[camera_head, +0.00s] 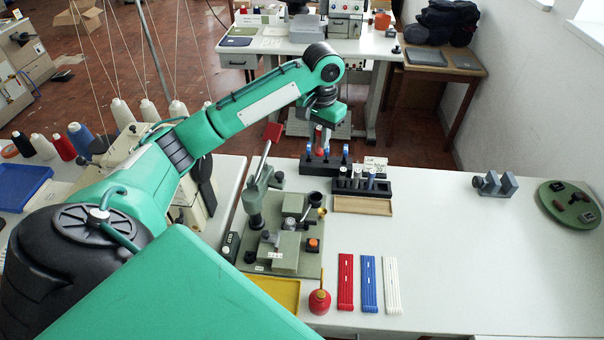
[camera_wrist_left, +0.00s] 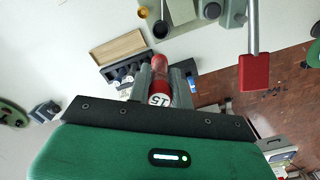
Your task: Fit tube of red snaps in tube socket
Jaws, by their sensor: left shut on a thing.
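My left gripper (camera_head: 321,122) is above the black rack at the back of the table. In the left wrist view its fingers (camera_wrist_left: 161,78) are shut on a red tube (camera_wrist_left: 160,63) with a white numbered end. The tube (camera_head: 320,140) points downward over the rack; I cannot tell whether its lower end is clear of it. The press (camera_head: 285,230) stands nearer me, to the left. I cannot tell which is the tube socket. My right gripper is out of view.
The black rack (camera_head: 312,168) holds blue-topped tubes. A second rack (camera_head: 376,187) and a tan tray (camera_head: 362,206) adjoin it. A red-handled lever (camera_head: 272,132) rises beside my arm. A red oil can (camera_head: 319,301) and coloured strips (camera_head: 369,284) lie in front. The right table is mostly clear.

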